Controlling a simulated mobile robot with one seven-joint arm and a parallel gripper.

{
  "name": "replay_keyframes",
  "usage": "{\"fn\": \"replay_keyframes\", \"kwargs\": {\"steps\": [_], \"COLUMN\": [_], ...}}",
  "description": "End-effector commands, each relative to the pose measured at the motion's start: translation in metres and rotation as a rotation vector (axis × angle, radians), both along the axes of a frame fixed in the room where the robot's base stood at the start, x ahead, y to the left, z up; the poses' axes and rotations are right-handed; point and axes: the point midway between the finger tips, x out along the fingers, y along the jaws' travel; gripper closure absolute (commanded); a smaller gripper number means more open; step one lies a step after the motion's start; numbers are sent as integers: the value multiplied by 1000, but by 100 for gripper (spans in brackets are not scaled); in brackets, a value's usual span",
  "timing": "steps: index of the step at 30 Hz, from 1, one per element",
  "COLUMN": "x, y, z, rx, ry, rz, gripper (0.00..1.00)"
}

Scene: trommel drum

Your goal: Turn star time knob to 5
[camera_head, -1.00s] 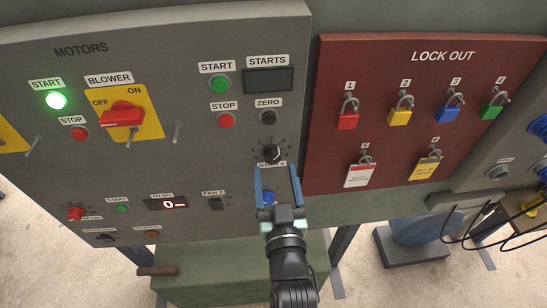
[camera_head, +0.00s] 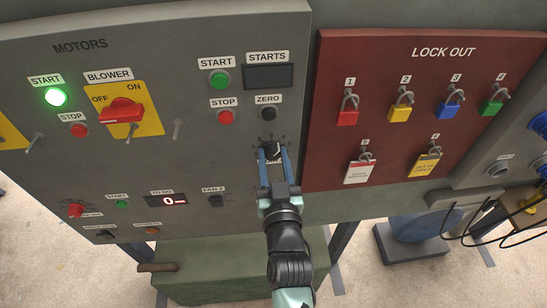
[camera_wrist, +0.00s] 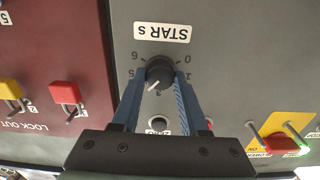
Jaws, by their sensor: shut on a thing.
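The star time knob (camera_head: 271,146) is a black round knob on the grey motor panel (camera_head: 200,165), below the ZERO button. In the wrist view, which is upside down, the knob (camera_wrist: 159,72) sits by its "STAR s" label (camera_wrist: 163,32). My gripper (camera_head: 274,155) is shut on the knob, with one blue finger on each side. The fingertips (camera_wrist: 159,77) also show in the wrist view.
The black ZERO button (camera_head: 268,113) and red STOP button (camera_head: 226,117) lie just above the knob. The red LOCK OUT board (camera_head: 385,135) with several padlocks stands close on the right. A small black switch (camera_head: 216,200) is at lower left.

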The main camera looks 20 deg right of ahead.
Motion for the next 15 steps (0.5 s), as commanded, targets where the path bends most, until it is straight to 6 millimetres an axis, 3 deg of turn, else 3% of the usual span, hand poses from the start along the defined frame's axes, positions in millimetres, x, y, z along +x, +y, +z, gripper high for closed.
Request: {"fn": "replay_keyframes", "kwargs": {"steps": [2, 15], "x": [0, 0], "y": [0, 0], "z": [0, 0], "rx": [0, 72], "ry": [0, -20], "rz": [0, -1], "gripper": [100, 100]}}
